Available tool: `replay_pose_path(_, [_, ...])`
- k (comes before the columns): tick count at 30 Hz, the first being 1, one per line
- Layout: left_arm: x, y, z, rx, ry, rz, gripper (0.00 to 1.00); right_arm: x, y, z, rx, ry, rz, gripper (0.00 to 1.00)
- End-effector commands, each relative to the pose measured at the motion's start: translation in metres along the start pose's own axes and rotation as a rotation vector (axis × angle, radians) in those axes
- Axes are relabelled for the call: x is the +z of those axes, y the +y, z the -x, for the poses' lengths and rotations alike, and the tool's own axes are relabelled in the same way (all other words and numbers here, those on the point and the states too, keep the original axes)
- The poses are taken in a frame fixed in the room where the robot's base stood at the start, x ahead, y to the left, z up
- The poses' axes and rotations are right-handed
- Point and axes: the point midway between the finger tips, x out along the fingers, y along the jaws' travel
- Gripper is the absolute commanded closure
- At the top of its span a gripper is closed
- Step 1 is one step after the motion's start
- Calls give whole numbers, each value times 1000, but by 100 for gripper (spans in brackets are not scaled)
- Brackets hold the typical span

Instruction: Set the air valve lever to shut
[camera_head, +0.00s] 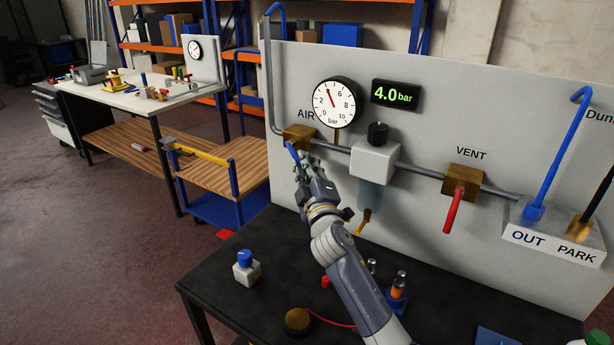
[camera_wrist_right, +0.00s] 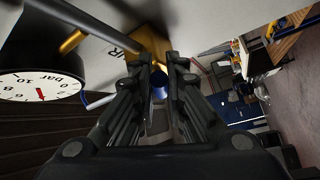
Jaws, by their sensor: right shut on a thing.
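The brass AIR valve (camera_head: 299,135) sits on the grey pipe at the left of the upright panel. Its blue lever (camera_head: 292,152) shows just below the valve, partly hidden by my right gripper (camera_head: 303,166). In the right wrist view the blue lever (camera_wrist_right: 158,86) lies between the fingers of the right gripper (camera_wrist_right: 159,66), seen nearly end on, with the brass valve (camera_wrist_right: 148,45) just beyond. The right gripper is shut on the lever. The lever's exact angle to the pipe is hard to tell. My left gripper is not in view.
The dial gauge (camera_head: 336,103) reads about 4 and the display (camera_head: 395,94) reads 4.0 bar. A regulator (camera_head: 374,160) stands right of my gripper. The VENT valve (camera_head: 463,180) has a red lever (camera_head: 453,211). A blue-capped block (camera_head: 247,268) stands on the black table (camera_head: 215,290).

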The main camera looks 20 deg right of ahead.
Motion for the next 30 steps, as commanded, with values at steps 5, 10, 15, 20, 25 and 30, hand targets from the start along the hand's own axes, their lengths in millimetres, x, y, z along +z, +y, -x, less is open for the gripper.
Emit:
replay_pose_path(5, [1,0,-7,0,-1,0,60,-1,0,0,12,6,-10,100])
replay_pose_path(10, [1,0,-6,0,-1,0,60,-1,1,0,12,6,-10,100])
replay_pose_path(15, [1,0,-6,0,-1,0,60,-1,1,0,12,5,-10,74])
replay_pose_path(20, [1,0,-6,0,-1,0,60,0,0,0,11,4,-10,67])
replay_pose_path(25, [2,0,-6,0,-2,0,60,0,0,0,10,4,-10,67])
replay_pose_path(30, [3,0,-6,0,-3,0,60,0,-2,8,9,4,-10,67])
